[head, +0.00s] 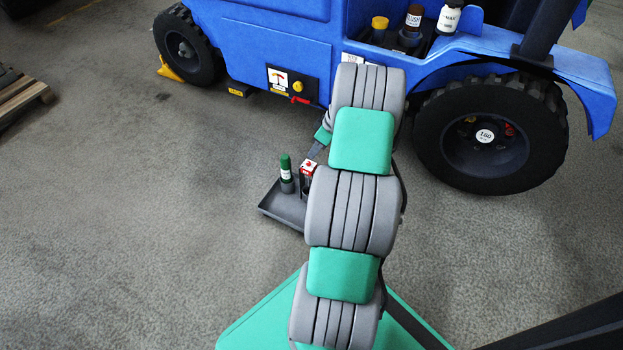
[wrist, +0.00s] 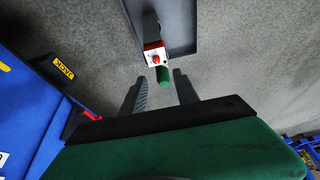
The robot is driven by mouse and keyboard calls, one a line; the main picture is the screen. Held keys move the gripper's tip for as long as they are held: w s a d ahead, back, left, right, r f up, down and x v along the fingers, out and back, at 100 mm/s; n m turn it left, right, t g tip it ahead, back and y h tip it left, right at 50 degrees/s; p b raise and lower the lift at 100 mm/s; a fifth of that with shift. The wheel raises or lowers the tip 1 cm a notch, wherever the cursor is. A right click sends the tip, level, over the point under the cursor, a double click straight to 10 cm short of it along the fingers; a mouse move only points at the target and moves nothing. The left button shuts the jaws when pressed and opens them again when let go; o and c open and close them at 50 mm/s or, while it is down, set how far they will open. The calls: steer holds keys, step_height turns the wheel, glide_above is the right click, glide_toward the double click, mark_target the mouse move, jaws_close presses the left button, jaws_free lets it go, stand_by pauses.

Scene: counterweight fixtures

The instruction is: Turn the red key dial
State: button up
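A small white and red block with a round red knob (wrist: 155,58) on its face stands at the tray in the wrist view. The same block (head: 309,167) shows in the head view. I cannot tell whether this knob is the red key dial; a small red part (head: 299,99) also sits on the blue truck's side panel, and a red part (wrist: 91,115) on the truck shows in the wrist view. My gripper (wrist: 160,79) is open and empty, its fingertips pointing towards the knobbed block and a green cylinder. In the head view my arm hides most of it.
The dark tray (head: 272,208) lies low in front of the truck (head: 250,45) and holds a green-capped cylinder (head: 286,168). The truck's wheels (head: 492,132) and a yellow chock (head: 169,69) stand around. Open grey floor lies left. A wooden pallet (head: 18,97) is at far left.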

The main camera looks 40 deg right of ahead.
mark_target(309, 163)
steer(key=b+x, duration=0.1)
steer(key=x, duration=0.2)
steer(key=b+x, duration=0.1)
steer(key=x, duration=0.1)
steer(key=d+b+x, duration=0.1)
steer(key=x, duration=0.2)
steer(key=shift+s+f, duration=0.15)
steer(key=shift+f, duration=0.3)
steer(key=shift+a, duration=0.1)
jaws_close()
